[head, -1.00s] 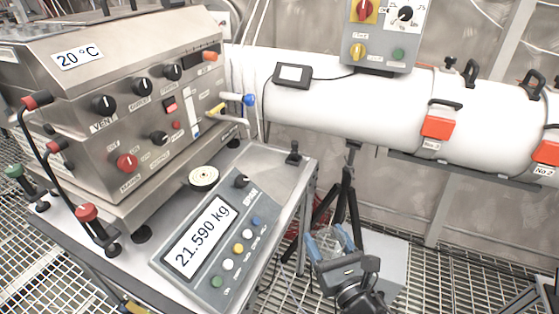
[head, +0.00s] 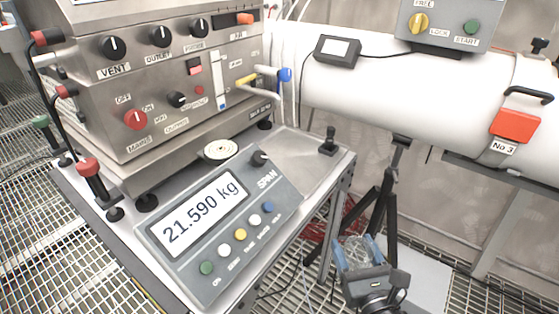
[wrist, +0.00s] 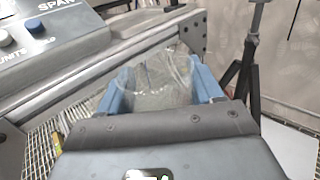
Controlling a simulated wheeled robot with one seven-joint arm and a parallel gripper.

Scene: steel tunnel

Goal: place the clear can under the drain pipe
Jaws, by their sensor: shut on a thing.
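My gripper (head: 359,250) is low beside the right edge of the steel bench, with its blue fingers shut on a clear can (head: 357,244). In the wrist view the transparent can (wrist: 163,78) sits between the two blue fingers, close to the bench side; its lower part is hidden by the gripper body. I cannot tell for certain whether this is the drain pipe.
The bench (head: 300,166) carries a scale display (head: 207,217) reading 21.590 kg and a small black lever (head: 329,142). A black tripod (head: 383,195) stands behind my gripper under the white tube (head: 400,95).

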